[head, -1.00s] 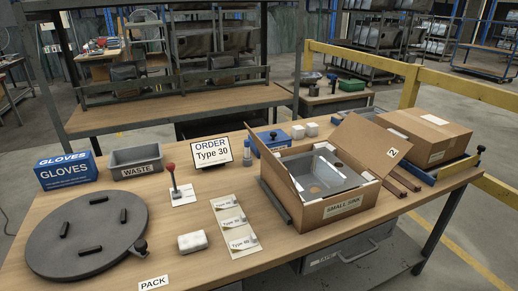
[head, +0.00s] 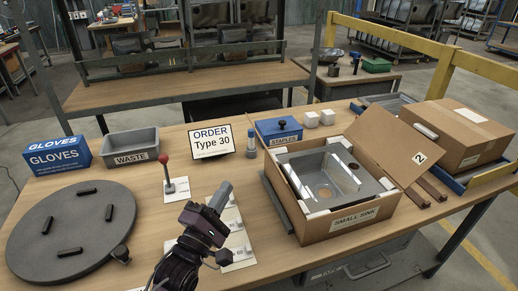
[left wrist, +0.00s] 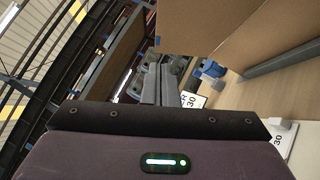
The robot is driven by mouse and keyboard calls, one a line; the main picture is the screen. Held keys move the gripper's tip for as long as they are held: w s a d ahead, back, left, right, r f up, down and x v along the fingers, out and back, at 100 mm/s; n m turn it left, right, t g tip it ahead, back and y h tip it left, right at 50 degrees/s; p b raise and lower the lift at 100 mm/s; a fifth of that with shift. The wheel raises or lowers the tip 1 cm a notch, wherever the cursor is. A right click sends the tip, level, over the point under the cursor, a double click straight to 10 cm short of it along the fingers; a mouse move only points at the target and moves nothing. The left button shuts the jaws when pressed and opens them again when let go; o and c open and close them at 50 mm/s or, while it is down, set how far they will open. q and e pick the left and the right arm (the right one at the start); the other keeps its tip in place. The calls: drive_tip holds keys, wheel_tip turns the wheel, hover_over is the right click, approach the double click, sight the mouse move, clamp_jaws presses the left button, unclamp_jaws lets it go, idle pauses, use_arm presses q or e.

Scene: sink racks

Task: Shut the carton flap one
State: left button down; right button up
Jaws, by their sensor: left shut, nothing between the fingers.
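The cardboard carton (head: 365,219) labelled SMALL SINK stands on the right half of the bench with a grey sink (head: 325,175) inside. My right gripper is out of view.
A lever with a red knob (head: 166,170) stands left of my gripper. The order sign (head: 211,140), blue bottle (head: 251,147) and blue staples box (head: 279,131) stand behind. A round turntable (head: 70,228) is at left, a closed carton (head: 465,135) at right.

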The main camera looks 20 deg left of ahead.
use_arm(q)
drive_tip(key=d+p+x, duration=0.2)
drive_tip(key=x, duration=0.9)
drive_tip(key=shift+d+r+p, duration=0.3)
drive_tip(key=shift+d+r, duration=0.05)
drive_tip(key=shift+s, duration=0.2)
